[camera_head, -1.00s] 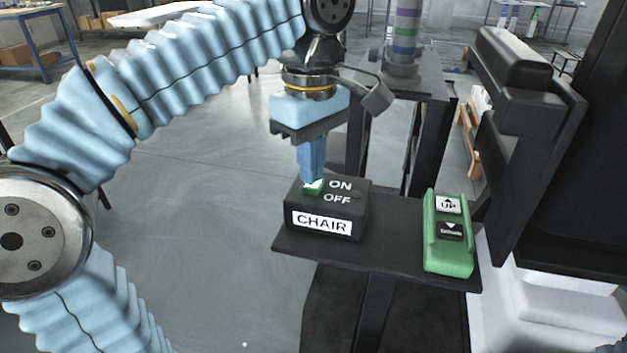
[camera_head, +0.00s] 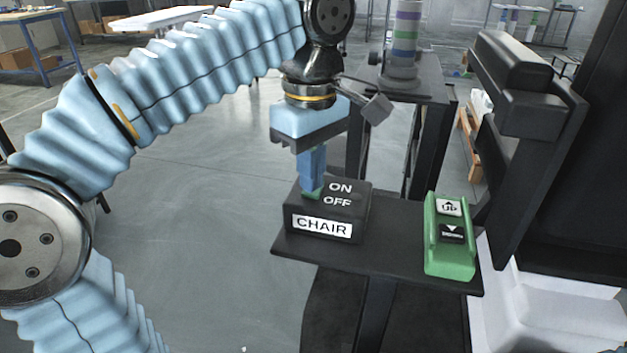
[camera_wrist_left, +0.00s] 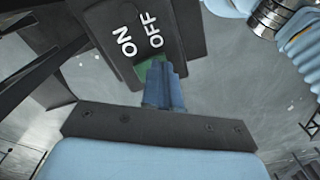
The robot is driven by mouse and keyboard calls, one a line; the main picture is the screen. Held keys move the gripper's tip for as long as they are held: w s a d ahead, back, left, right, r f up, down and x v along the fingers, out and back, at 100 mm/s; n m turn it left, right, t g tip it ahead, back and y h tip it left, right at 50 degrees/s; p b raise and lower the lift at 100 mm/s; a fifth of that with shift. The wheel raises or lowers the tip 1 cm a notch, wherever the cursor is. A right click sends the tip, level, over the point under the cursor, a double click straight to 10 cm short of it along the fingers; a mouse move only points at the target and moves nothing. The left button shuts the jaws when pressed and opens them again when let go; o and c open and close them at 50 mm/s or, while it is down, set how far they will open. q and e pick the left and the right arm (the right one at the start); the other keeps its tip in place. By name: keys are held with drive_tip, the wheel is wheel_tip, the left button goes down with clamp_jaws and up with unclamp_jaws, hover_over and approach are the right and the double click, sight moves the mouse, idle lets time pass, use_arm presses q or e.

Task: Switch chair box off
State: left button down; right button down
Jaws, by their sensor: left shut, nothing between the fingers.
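The black chair box (camera_head: 349,207) with ON, OFF and CHAIR labels sits on a small dark shelf (camera_head: 290,246). Its green switch (camera_head: 307,192) is mostly hidden behind my fingers in the head view. My left gripper (camera_head: 311,190) points down with its blue fingers shut and empty, the tips at the switch. In the left wrist view the left gripper (camera_wrist_left: 163,72) reaches the box (camera_wrist_left: 120,18) beside the OFF label, and part of the green switch (camera_wrist_left: 150,68) shows at the fingertips. Whether they touch is hard to tell. My right gripper is out of view.
A green control box (camera_head: 449,250) with UP and down buttons stands on the shelf to the right of the chair box. A dark stand with a striped cylinder (camera_head: 405,40) is behind. Open floor (camera_head: 200,200) lies to the left.

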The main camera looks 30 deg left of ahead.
use_arm(q)
wheel_tip(320, 180, up, 3)
drive_tip(key=shift+f+p, duration=0.1)
drive_tip(key=shift+p, duration=1.05)
drive_tip(key=shift+r+p, duration=0.5)
drive_tip(key=shift+r, duration=1.45)
